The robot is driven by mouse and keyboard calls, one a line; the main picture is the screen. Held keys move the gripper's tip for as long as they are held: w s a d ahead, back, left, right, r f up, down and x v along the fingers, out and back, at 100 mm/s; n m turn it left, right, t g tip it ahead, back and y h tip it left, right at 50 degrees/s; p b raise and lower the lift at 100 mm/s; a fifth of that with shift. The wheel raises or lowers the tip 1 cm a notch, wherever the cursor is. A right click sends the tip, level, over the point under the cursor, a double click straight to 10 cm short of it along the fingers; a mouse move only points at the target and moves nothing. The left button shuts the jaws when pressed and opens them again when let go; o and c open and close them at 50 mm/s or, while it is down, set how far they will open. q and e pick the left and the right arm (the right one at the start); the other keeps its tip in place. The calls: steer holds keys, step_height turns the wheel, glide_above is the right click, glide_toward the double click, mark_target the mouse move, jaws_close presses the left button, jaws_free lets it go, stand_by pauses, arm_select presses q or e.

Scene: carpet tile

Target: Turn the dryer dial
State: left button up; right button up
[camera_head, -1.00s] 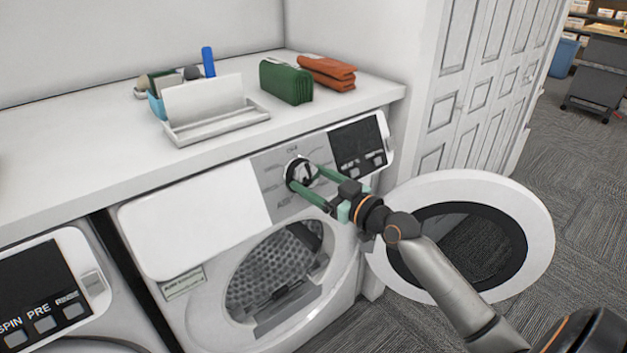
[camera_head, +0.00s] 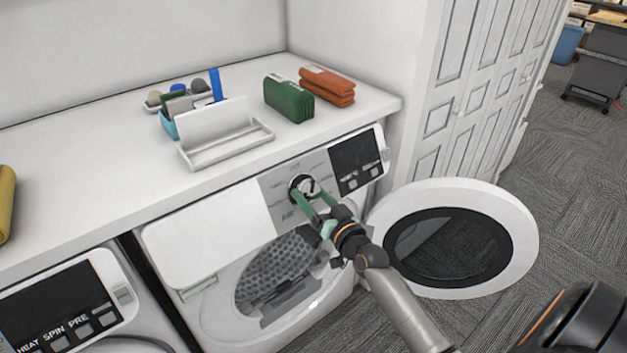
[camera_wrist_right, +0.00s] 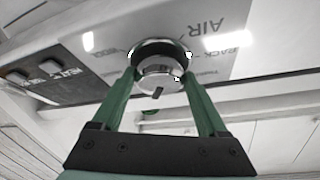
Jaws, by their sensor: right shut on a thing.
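The dryer (camera_head: 205,235) is white, and its control panel carries a round chrome dial (camera_head: 301,186) with a dark pointer mark. The dial also shows in the right wrist view (camera_wrist_right: 160,72). My right gripper (camera_head: 310,197) is at the panel with its two green fingers on either side of the dial, shut on it. In the right wrist view the fingers (camera_wrist_right: 158,88) reach the dial's sides, and printed words such as AIR surround it. My left gripper is out of view.
The round dryer door (camera_head: 520,240) hangs open at the right, beside my right arm. A counter (camera_head: 90,160) above holds a white tray (camera_head: 225,145), green cloth (camera_head: 288,98) and orange cloth (camera_head: 328,84). A second machine (camera_head: 70,300) stands at left.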

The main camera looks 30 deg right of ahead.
steer(key=shift+a+r+m+g+h+p, duration=0.15)
steer(key=shift+m+h+p, duration=0.3)
steer(key=shift+m+p, duration=0.55)
steer(key=shift+m+g+h+p, duration=0.15)
steer(key=shift+m+h+p, duration=0.3)
steer(key=shift+m+p, duration=0.5)
steer(key=o, duration=1.3)
steer(key=shift+c, duration=0.2)
steer(key=s+a, duration=0.2)
steer(key=s, duration=1)
steer(key=shift+r, duration=0.25)
steer(key=shift+s, duration=0.1)
